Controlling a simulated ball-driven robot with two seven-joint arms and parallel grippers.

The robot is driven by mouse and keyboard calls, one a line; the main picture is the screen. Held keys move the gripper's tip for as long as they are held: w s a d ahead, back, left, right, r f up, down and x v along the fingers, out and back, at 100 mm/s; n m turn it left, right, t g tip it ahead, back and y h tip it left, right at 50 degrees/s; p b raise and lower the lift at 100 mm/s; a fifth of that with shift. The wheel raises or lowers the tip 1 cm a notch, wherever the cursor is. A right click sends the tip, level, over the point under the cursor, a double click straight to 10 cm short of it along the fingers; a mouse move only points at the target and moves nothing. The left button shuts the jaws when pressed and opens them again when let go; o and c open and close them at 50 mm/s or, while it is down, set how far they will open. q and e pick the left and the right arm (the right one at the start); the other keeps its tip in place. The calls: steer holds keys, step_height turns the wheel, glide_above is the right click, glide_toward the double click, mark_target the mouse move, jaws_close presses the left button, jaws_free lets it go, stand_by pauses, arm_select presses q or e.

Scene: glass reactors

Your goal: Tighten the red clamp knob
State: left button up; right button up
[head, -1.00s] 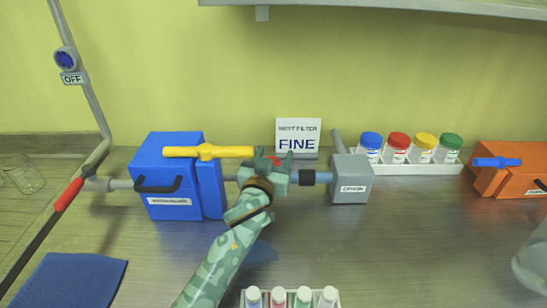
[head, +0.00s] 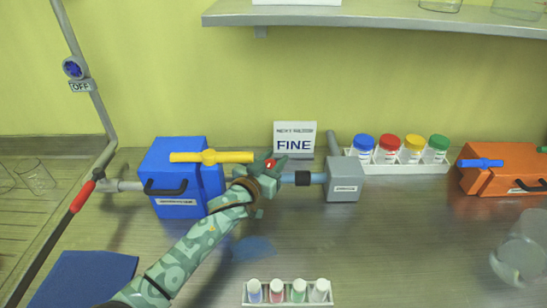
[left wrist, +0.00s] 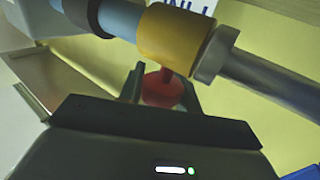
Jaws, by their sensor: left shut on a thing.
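The red clamp knob (left wrist: 160,88) sits under a yellow collar (left wrist: 178,38) on the pipe line in the left wrist view. A bit of the red knob (head: 270,163) shows between the fingers in the head view. My left gripper (head: 272,172) is shut on the knob, with one finger on each side of it. The gripper hides most of the collar in the head view. To its right, the light blue pipe (head: 318,178) with a dark band runs into a grey box (head: 344,187). My right gripper is not in view.
A blue box (head: 180,190) with a yellow handle (head: 210,157) stands left of the gripper. A rack (head: 400,169) of jars with coloured lids and an orange box (head: 505,178) stand right. A small vial rack (head: 288,299) is in front. A glass vessel (head: 520,250) stands far right.

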arm_select(q)
steer(key=o, duration=1)
steer(key=shift+c, duration=0.2)
